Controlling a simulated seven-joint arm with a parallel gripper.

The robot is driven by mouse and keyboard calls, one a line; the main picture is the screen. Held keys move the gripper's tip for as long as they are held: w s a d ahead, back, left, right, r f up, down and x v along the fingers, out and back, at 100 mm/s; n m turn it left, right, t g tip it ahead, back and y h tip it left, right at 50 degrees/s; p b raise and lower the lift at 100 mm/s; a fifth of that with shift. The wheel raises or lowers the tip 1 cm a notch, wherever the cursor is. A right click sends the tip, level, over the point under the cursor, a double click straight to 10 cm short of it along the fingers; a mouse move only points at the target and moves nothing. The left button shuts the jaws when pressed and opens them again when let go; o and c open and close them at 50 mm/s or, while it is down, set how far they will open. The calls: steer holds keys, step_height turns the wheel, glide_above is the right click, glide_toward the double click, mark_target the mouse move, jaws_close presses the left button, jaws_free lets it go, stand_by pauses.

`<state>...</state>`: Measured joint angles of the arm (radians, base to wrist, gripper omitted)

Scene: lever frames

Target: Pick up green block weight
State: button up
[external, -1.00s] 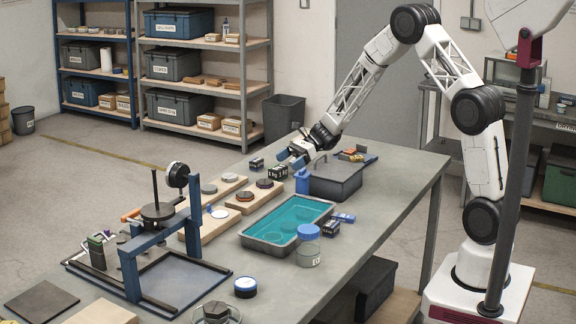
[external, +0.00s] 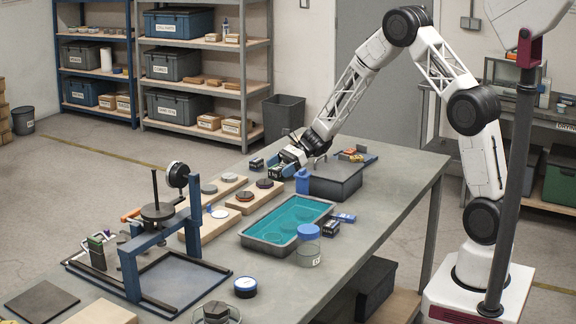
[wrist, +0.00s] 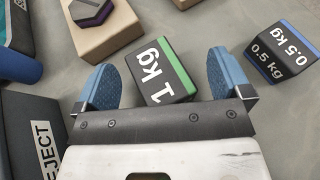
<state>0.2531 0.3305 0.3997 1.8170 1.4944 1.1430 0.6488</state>
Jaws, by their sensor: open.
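The green block weight (wrist: 162,72) is a black block with a green edge and "1 kg" in white. In the wrist view it lies between the two blue fingertips of my gripper (wrist: 160,80). The fingers are open, with a gap visible between the block and each finger. In the external view my gripper (external: 286,164) is low at the far side of the table, beside the dark box, and largely hides the block.
A black block with a blue edge, marked "0.5 kg" (wrist: 281,54), lies to the right in the wrist view. A wooden board with a hexagonal weight (wrist: 90,10) is ahead. A dark box marked "REJECT" (wrist: 32,135) stands close on the left. A teal-lined tray (external: 262,248) is nearer the camera.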

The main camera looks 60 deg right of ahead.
mark_target(280, 166)
jaws_close()
stand_by(0.4)
steer(key=shift+r, duration=0.15)
steer(key=shift+r, duration=4.95)
